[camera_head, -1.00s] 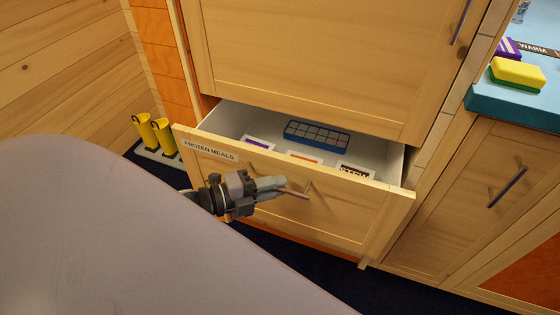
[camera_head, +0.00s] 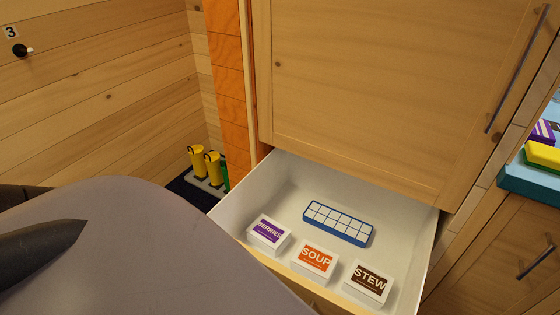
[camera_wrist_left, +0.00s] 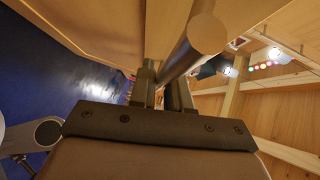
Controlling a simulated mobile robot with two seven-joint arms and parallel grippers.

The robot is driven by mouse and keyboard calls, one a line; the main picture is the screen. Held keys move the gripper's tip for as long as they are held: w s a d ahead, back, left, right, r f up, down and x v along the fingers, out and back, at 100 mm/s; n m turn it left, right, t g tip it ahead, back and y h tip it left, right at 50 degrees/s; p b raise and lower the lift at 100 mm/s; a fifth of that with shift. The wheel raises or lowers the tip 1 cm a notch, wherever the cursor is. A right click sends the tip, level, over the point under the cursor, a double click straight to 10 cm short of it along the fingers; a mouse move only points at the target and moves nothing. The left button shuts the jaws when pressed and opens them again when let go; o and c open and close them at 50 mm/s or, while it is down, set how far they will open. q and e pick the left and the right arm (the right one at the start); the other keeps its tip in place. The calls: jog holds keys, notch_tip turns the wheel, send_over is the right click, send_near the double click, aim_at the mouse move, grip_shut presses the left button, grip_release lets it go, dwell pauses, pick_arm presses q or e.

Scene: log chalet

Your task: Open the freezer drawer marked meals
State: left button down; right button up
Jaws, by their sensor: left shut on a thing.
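The freezer drawer (camera_head: 233,204) is pulled well out from under a tall wooden door in the head view. Its front panel and label are mostly hidden behind my own grey body. Inside lie a berries box (camera_head: 268,235), a soup box (camera_head: 314,261), a stew box (camera_head: 367,284) and a blue ice tray (camera_head: 338,223). In the left wrist view my left gripper (camera_wrist_left: 168,88) is shut on the drawer's bar handle (camera_wrist_left: 193,50). My right gripper is in neither current view.
The tall wooden door (camera_head: 365,90) above the drawer is closed. Yellow boots (camera_head: 205,163) stand on a tray by the left wall. A counter with a yellow sponge (camera_head: 543,155) is at the right edge.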

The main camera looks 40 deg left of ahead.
pick_arm(q)
jog(key=shift+s, duration=0.2)
jog(key=c, duration=1.2)
grip_release()
jog(key=v, duration=0.7)
